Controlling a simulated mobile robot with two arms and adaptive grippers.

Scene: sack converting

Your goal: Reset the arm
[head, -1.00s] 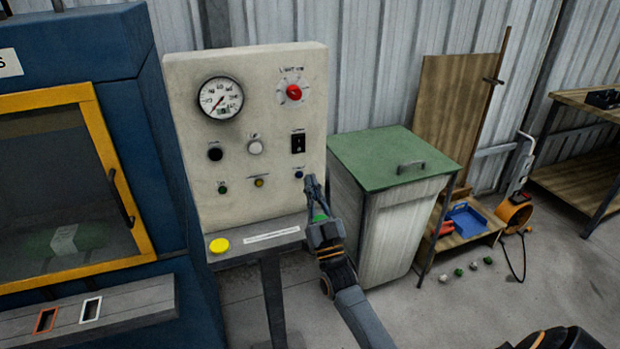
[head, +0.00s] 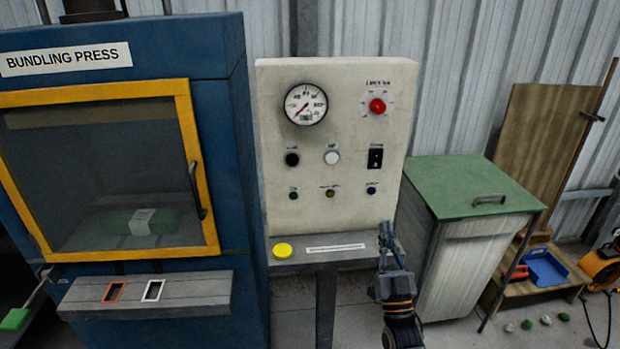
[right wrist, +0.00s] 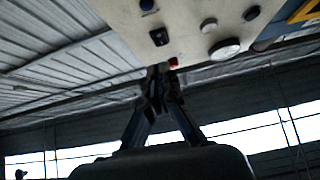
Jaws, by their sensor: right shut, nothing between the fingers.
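My right gripper (head: 386,232) points up at the lower right of the control panel (head: 340,225), beside the end of its ledge. It is shut and empty. In the right wrist view, its fingertips (right wrist: 158,72) meet, with the panel's underside-tilted face (right wrist: 205,18) beyond them. I cannot tell from the head view exactly how far the gripper is from the panel. My left gripper is out of view.
The blue bundling press (head: 255,200) with a yellow-framed door stands at left, a green bundle (head: 120,222) behind its window. A green-lidded bin (head: 460,183) stands right of the gripper. A low wooden stand holds a blue tray (head: 545,268). Small balls (head: 527,325) lie on the floor.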

